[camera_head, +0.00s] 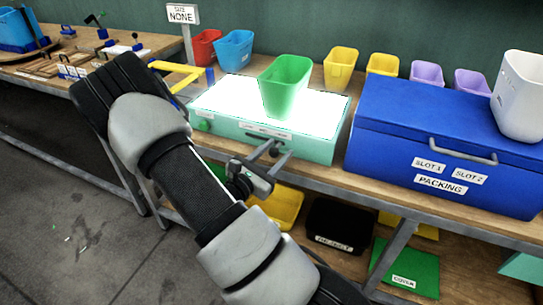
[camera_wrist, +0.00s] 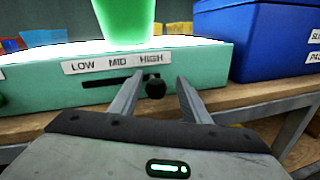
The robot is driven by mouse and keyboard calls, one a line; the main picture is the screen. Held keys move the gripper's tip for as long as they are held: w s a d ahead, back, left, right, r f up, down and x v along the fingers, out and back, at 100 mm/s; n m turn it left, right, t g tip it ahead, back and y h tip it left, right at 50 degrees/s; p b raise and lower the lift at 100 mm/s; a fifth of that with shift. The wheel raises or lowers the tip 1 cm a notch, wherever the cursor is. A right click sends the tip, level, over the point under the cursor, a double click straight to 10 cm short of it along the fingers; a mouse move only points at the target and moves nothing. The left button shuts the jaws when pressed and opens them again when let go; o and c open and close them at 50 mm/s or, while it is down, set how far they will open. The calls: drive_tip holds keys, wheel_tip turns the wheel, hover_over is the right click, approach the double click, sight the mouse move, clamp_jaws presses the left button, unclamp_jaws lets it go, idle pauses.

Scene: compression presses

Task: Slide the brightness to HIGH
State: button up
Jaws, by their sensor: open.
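A mint-green light box (camera_head: 225,128) with a glowing white top stands on the bench. In the wrist view its front (camera_wrist: 210,68) has a white label strip (camera_wrist: 92,65) reading LOW, MID and HIGH. A dark slot (camera_wrist: 105,81) runs below the strip. The black round slider knob (camera_wrist: 155,89) is at the slot's right end, below HIGH. My gripper (camera_head: 281,149) is open in front of the box. In the wrist view its fingers (camera_wrist: 160,77) stand on either side of the knob, the left one nearer; I cannot tell whether it touches.
A green bin (camera_head: 285,85) stands on the glowing top. A blue packing box (camera_head: 385,140) with a white bin (camera_head: 520,95) on it is to the right. Several coloured bins line the back. The bench edge (camera_head: 325,180) runs below my gripper.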

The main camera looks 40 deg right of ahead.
drive_tip(key=p+v, duration=0.2)
drive_tip(key=v, duration=1.5)
drive_tip(key=shift+a, duration=0.2)
drive_tip(key=shift+s, duration=0.1)
drive_tip(key=s+r+m+g+y, duration=0.8)
drive_tip(key=s+r+m, duration=0.15)
drive_tip(key=m, duration=0.35)
drive_tip(key=s+a+r+m+t+y, duration=0.1)
drive_tip(key=a+r+m+t+y, duration=0.65)
drive_tip(key=a+r+y, duration=0.35)
wheel_tip(320, 180, up, 21)
drive_tip(key=d+h+p, duration=0.1)
drive_tip(key=h+p, duration=0.1)
drive_tip(key=p, duration=1.7)
drive_tip(key=shift+d+f+n+p, duration=0.25)
drive_tip(key=shift+n+p, duration=0.1)
drive_tip(key=shift+n, duration=0.1)
drive_tip(key=shift+s, duration=0.1)
